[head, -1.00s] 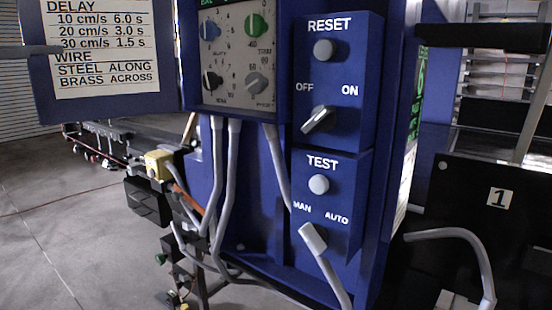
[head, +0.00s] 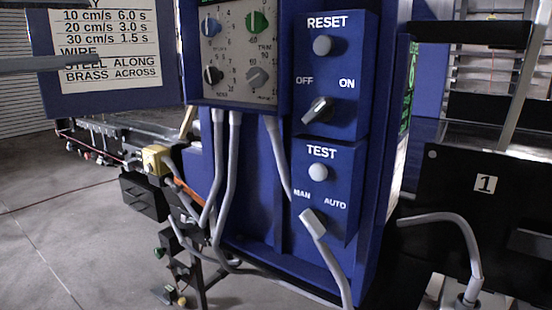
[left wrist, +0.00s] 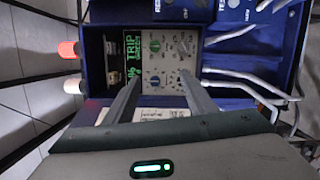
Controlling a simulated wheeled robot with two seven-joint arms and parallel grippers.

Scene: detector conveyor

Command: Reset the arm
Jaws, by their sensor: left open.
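My left gripper shows in the left wrist view (left wrist: 160,76) with its two dark fingers spread apart and nothing between them. They point at the grey dial panel (left wrist: 160,60) of the blue cabinet. In the head view only a grey bar that looks like its finger (head: 45,63) enters from the left edge, in front of the label sheet. The round grey RESET button (head: 322,45) is on the cabinet's front, to the right of that finger and apart from it. The OFF/ON knob (head: 318,110) is below it. My right gripper is not in view.
The TEST button (head: 318,172) and MAN/AUTO switch (head: 312,220) sit lower on the blue cabinet. Grey cables (head: 228,180) hang below the dials. A black panel marked 1 (head: 450,200) stands at right. Red and white lamps (left wrist: 70,50) stick out at the cabinet's end. Floor is open at left.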

